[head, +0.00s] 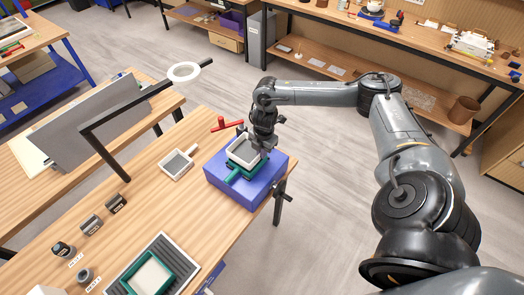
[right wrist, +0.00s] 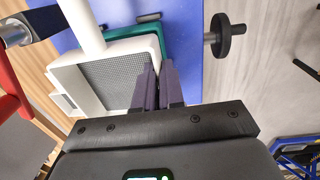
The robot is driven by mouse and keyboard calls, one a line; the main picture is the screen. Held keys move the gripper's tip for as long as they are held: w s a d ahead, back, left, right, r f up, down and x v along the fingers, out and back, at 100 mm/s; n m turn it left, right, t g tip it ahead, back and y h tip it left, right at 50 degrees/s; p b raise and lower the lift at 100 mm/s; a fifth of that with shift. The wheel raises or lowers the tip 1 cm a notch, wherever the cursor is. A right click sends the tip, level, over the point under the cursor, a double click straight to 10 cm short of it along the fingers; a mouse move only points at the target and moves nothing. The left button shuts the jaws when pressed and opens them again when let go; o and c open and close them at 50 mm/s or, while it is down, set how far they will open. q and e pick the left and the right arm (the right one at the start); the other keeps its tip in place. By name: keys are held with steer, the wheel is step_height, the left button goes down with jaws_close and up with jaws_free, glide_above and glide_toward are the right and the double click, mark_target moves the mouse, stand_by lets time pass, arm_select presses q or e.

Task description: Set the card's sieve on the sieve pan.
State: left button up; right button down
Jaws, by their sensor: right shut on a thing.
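A white square sieve with grey mesh (head: 243,151) is at the green sieve pan (head: 231,176), which stands on a blue block (head: 225,195). My right gripper (head: 263,147) is at the sieve's right side. In the right wrist view its purple fingers (right wrist: 156,88) are shut on the rim of the sieve (right wrist: 75,82). A green edge of the pan (right wrist: 158,30) shows beyond the sieve, and I cannot tell whether the sieve rests fully in it. I cannot make out a card that names a sieve. My left gripper is out of view.
Another white-framed sieve (head: 177,164) lies on the table to the left. A green frame (head: 150,275) sits on a ridged dark tray at the front. A red-handled tool (head: 228,124) is behind the block.

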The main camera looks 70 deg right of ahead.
steer(key=shift+f, duration=0.2)
steer(key=shift+f+b, duration=0.35)
steer(key=shift+f, duration=0.15)
steer(key=c, duration=1.2)
jaws_free()
steer(key=shift+o, duration=0.2)
steer(key=shift+r+p, duration=0.4)
steer(key=shift+p, duration=0.05)
step_height(320, 180, up, 6)
steer(key=p, duration=0.5)
steer(key=shift+f, duration=0.25)
steer(key=shift+r, duration=0.4)
